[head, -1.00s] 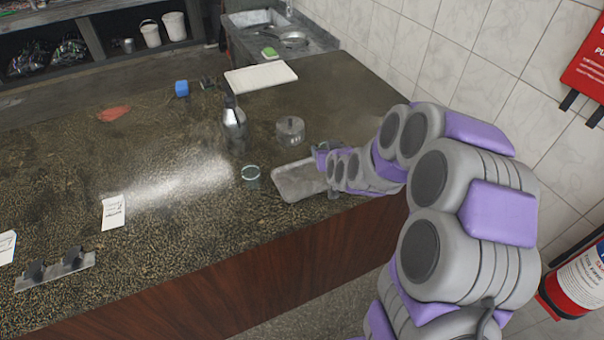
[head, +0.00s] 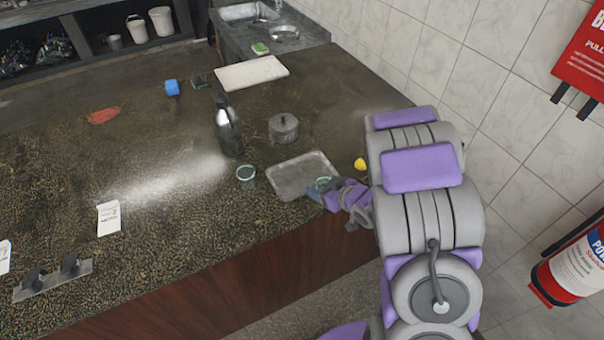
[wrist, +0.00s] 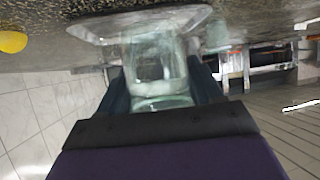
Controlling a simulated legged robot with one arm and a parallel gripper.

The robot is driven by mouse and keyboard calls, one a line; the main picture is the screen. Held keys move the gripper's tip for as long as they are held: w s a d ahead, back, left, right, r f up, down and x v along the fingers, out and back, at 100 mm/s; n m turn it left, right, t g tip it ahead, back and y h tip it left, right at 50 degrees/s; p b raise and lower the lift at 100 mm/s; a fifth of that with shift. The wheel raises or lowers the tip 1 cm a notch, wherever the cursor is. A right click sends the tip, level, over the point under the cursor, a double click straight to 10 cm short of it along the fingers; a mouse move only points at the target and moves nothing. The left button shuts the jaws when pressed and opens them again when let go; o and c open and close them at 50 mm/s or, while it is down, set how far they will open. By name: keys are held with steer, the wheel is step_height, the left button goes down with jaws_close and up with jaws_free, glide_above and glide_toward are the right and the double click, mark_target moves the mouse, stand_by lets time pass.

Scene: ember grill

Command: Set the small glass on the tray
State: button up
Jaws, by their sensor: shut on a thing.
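A small clear glass (wrist: 155,68) is between the fingers of my gripper (wrist: 160,88) in the wrist view. In the head view my gripper (head: 322,190) is at the right front corner of the grey metal tray (head: 290,184), shut on the glass (head: 323,182), which is partly hidden by the fingers. The glass appears over the tray's right front part; I cannot tell whether its base touches it. The tray also shows in the wrist view (wrist: 90,28). A second, greenish glass (head: 246,177) stands on the counter left of the tray.
A white board (head: 250,73) is farther back. The counter's front edge (head: 250,249) is close to the tray.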

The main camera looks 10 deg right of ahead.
steer(key=w, duration=0.5)
steer(key=w+a+f, duration=0.1)
steer(key=w, duration=0.4)
steer(key=w+b, duration=0.1)
steer(key=w, duration=0.4)
steer(key=shift+w+a+f, duration=0.3)
steer(key=shift+f+b, duration=0.65)
steer(key=shift+f, duration=1.25)
steer(key=shift+r, duration=0.1)
steer(key=o, duration=1.2)
